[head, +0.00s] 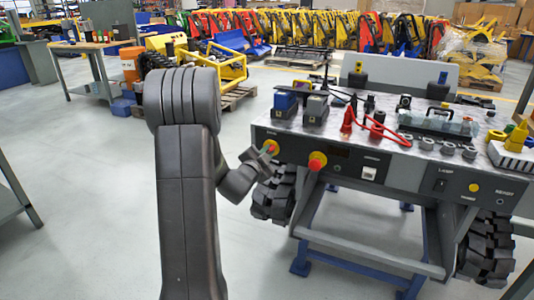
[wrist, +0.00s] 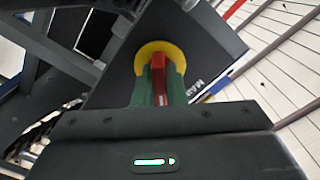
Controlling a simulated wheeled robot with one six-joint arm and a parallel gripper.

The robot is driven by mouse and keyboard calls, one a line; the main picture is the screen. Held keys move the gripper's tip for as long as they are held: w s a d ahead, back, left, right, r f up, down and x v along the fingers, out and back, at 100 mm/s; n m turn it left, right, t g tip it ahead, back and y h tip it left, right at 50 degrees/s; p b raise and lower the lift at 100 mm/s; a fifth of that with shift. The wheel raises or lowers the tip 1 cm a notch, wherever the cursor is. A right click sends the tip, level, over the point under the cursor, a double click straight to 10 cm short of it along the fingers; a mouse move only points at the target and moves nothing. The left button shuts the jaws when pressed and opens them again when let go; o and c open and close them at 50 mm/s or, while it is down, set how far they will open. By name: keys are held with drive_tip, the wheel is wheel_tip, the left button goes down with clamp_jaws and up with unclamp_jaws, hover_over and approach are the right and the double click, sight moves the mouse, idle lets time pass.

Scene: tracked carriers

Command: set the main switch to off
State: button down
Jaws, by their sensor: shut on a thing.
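The main switch (wrist: 157,66) is a red handle on a round yellow plate, set in the dark front panel of the carrier. My gripper (wrist: 160,84) has its two green fingers on either side of the red handle and is shut on it. The handle lies along the fingers in the wrist view. A partly visible label starting "MA" is beside the plate. In the head view the switch (head: 270,147) is at the left end of the panel, partly covered by my gripper (head: 264,154). I cannot tell which position the switch is in.
A red mushroom button on a yellow base (head: 317,161) is on the same panel, just right of the switch. The carrier's top (head: 385,125) holds blue and grey blocks, red cables and several fittings. A black track (head: 274,194) is below the switch. Open floor lies to the left.

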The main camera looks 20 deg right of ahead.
drive_tip(key=n+p, duration=0.1)
drive_tip(key=n, duration=0.3)
drive_tip(key=shift+n, duration=0.3)
drive_tip(key=shift+n+p, duration=0.75)
drive_tip(key=shift+n, duration=1.45)
drive_tip(key=c, duration=1.5)
unclamp_jaws()
drive_tip(key=shift+s+a, duration=0.1)
drive_tip(key=p+v, duration=0.1)
drive_tip(key=v, duration=1.2)
drive_tip(key=shift+s+a, duration=0.2)
drive_tip(key=shift+d, duration=0.1)
